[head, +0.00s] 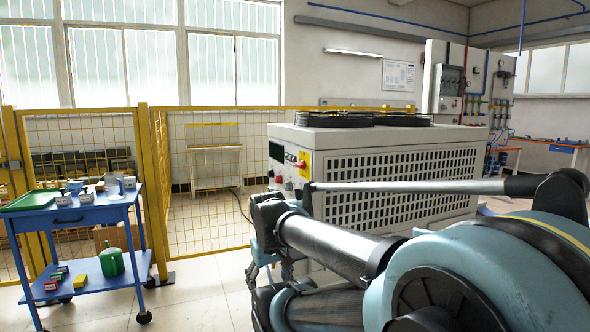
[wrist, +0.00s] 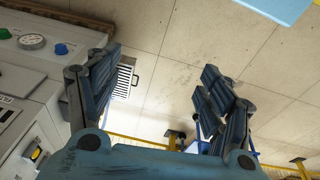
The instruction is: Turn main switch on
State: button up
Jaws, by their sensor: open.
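The grey machine cabinet (head: 400,180) stands in the middle of the head view. A red and yellow switch (head: 303,164) shows on its narrow left-hand face, where other small controls sit. In the wrist view the cabinet's control panel (wrist: 28,75) fills the left edge. It carries a blue knob (wrist: 61,49), a green knob (wrist: 5,33), a round dial (wrist: 32,42) and a dark piece with some yellow (wrist: 36,154); I cannot tell whether that piece is the main switch. My gripper (wrist: 155,95) is open and empty, with its fingers wide apart over bare floor beside the panel.
A blue cart (head: 85,215) with a green tray (head: 28,201), a green canister (head: 111,262) and small boxes stands at the left. A yellow mesh fence (head: 205,225) runs behind it. Tiled floor is clear between cart and cabinet. A wall panel (head: 445,80) with pipes is behind.

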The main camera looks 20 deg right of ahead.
jog(key=w+d+r+n+g+h, duration=0.1)
jog(key=w+d+r+n+h, duration=0.45)
jog(key=w+d+r, duration=0.35)
jog(key=n+h, duration=1.2)
send_near(297, 166)
jog(key=shift+g, duration=0.3)
jog(key=d, duration=0.6)
jog(key=w+d, duration=0.1)
jog(key=d, duration=0.2)
jog(key=shift+d, duration=0.2)
jog(key=c, duration=1)
